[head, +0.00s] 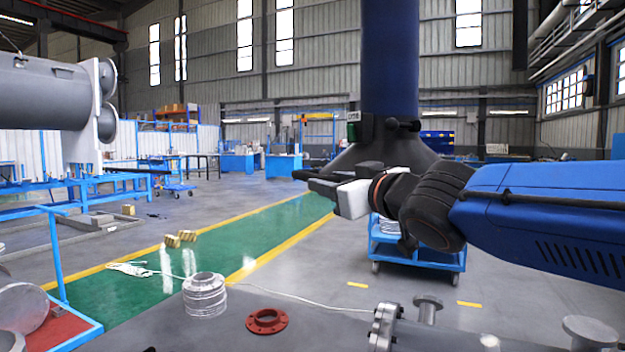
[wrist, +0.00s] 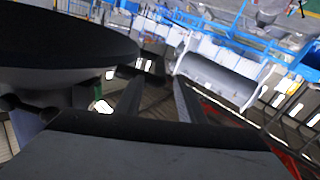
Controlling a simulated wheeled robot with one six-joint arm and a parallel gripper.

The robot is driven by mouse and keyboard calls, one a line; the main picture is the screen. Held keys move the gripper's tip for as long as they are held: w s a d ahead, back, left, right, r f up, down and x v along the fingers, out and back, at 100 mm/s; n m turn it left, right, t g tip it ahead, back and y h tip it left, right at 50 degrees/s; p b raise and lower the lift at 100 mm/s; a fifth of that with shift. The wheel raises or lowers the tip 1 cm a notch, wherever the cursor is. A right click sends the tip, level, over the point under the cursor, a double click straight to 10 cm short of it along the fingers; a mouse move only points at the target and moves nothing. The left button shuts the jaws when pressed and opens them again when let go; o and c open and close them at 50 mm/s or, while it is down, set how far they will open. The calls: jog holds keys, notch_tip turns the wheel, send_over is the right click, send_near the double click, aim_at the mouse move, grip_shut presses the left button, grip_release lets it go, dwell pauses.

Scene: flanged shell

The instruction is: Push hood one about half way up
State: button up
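The hood (head: 388,145) hangs in the middle of the head view, a dark cone under a wide blue vertical duct (head: 389,60). A dark handle (head: 403,125) and a small green box (head: 353,131) sit near its neck. In the wrist view, a large dark rounded shape at left looks like the hood (wrist: 60,48). My gripper (head: 312,180) is at the hood's lower rim in the head view, pointing left. In the wrist view its two fingers (wrist: 158,88) stand apart with nothing between them. My arm hides part of the rim. I cannot tell whether the gripper touches it.
A large grey flanged shell (head: 45,92) stands at the left. A blue cart (head: 415,252) is on the floor below my arm. A red flange ring (head: 267,321) and a stack of white rings (head: 204,294) lie on the grey surface in front. The green walkway (head: 230,245) is mostly clear.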

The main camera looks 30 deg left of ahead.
jog(key=x, duration=0.7)
jog(key=shift+w+a, duration=0.1)
grip_shut()
